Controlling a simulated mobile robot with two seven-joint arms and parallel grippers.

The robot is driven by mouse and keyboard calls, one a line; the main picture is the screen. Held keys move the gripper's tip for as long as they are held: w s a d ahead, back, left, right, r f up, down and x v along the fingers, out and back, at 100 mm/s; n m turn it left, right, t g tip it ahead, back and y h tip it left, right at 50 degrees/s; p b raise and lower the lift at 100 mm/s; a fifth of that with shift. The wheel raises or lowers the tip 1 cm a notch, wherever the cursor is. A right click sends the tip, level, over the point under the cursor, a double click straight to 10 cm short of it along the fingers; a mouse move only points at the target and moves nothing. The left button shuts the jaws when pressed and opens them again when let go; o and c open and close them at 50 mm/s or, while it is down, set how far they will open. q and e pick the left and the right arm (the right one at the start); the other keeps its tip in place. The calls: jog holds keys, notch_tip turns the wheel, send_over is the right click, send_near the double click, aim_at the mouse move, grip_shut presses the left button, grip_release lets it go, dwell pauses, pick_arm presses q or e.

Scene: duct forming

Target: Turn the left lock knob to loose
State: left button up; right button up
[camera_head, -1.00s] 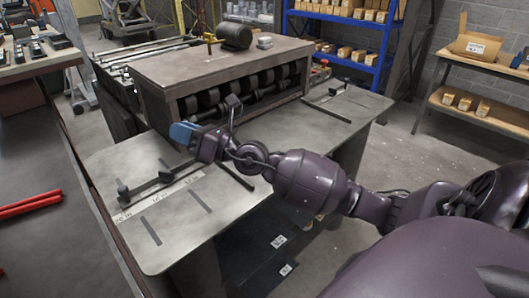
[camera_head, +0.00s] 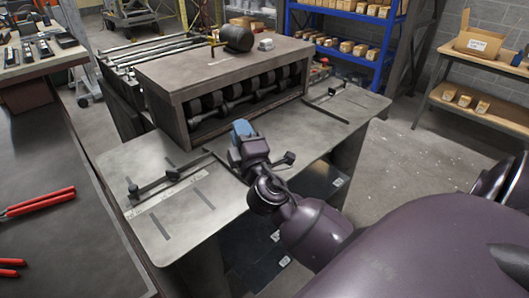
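A dark guide bar (camera_head: 152,184) lies on the left part of the grey machine table, beside a printed scale. A small dark knob (camera_head: 133,191) stands at its left end, and another dark knob (camera_head: 172,174) sits at its right end. I cannot tell which is the left lock knob or whether it is locked or loose. My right gripper (camera_head: 242,130), with blue at its tip, is over the table in front of the roller housing, to the right of the bar and apart from it. Its finger opening cannot be made out. My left gripper is out of view.
The roller housing (camera_head: 165,98) stands along the table's back. A second dark knob piece (camera_head: 332,91) sits at the table's right. A dark bench (camera_head: 55,205) with red-handled tools (camera_head: 40,201) is at left. The table's front left (camera_head: 185,222) is clear.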

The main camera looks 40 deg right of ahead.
jog(key=s+d+f+m+g+h+p, duration=0.1)
jog(key=s+f+m+g+h+p, duration=0.1)
jog(key=s, duration=0.4)
jog(key=shift+d+f+m+g+p, duration=0.4)
jog(key=shift+f+m+g, duration=0.4)
jog(key=shift+f, duration=0.6)
jog(key=shift+s+a, duration=0.1)
